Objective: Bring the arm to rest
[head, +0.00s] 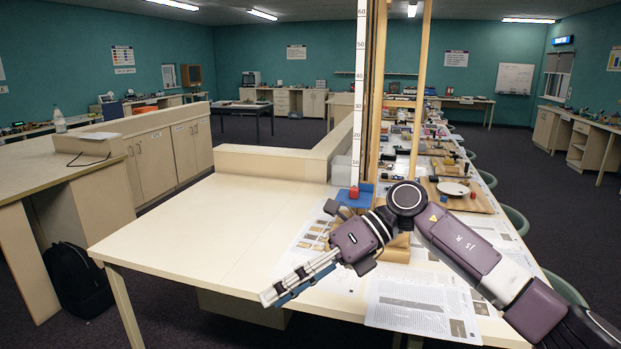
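My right arm comes in from the right edge and bends at a dark round joint. Its purple and grey forearm ends in my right gripper (274,297), which points down and left over the pale front table (190,232). Its long metal fingers show close together from the side, so I cannot tell whether they are apart or touching. I see no object clearly held in them. My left arm and gripper are not in view.
Behind my wrist stand a tall white scale (359,90) and wooden posts (421,90). A red block (353,193) sits near the scale's foot. Printed sheets (420,303) lie under my arm. A white plate (453,188) is farther back. The table's left part is clear.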

